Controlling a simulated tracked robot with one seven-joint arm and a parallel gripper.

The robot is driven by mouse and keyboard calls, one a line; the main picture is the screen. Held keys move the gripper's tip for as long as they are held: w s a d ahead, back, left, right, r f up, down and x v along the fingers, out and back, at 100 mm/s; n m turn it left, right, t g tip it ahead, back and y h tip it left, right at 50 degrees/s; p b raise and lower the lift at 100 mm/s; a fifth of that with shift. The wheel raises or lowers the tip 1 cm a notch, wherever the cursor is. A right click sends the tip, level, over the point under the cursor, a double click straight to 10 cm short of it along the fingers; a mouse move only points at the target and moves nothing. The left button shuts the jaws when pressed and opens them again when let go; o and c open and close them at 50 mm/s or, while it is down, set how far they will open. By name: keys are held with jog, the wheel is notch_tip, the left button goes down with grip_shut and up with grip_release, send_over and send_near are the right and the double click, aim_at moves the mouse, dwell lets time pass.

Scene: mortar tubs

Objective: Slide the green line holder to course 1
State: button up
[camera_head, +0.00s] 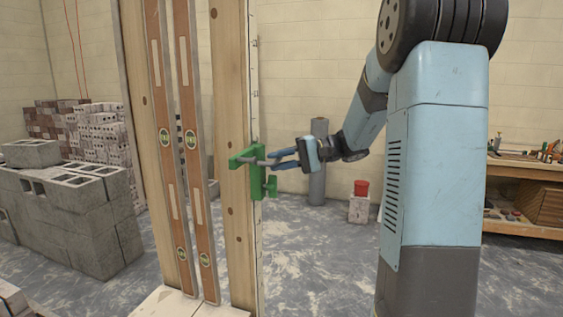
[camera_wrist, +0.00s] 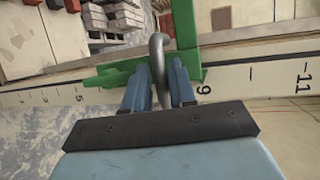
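The green line holder (camera_head: 253,171) is on the edge of an upright timber post (camera_head: 233,100), beside a pale strip with marks (camera_head: 255,90). It has a grey curved bar on its side. In the wrist view the green holder (camera_wrist: 190,45) crosses the numbered strip (camera_wrist: 245,79), near the 9. My gripper (camera_head: 271,160) reaches it from the right. Its blue fingers, also in the wrist view (camera_wrist: 160,80), stand close on both sides of the grey bar (camera_wrist: 160,50) and appear shut on it. The strip's numbers are too small to read in the head view.
Two wooden spirit levels (camera_head: 184,140) lean on the timber left of the holder. Grey blocks (camera_head: 75,215) are stacked at the left. A red-topped block (camera_head: 360,200) and a grey roll (camera_head: 318,165) stand behind my arm. A workbench (camera_head: 525,170) is at the right.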

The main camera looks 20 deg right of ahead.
jog(key=shift+a, duration=0.35)
jog(key=shift+f, duration=0.1)
grip_shut()
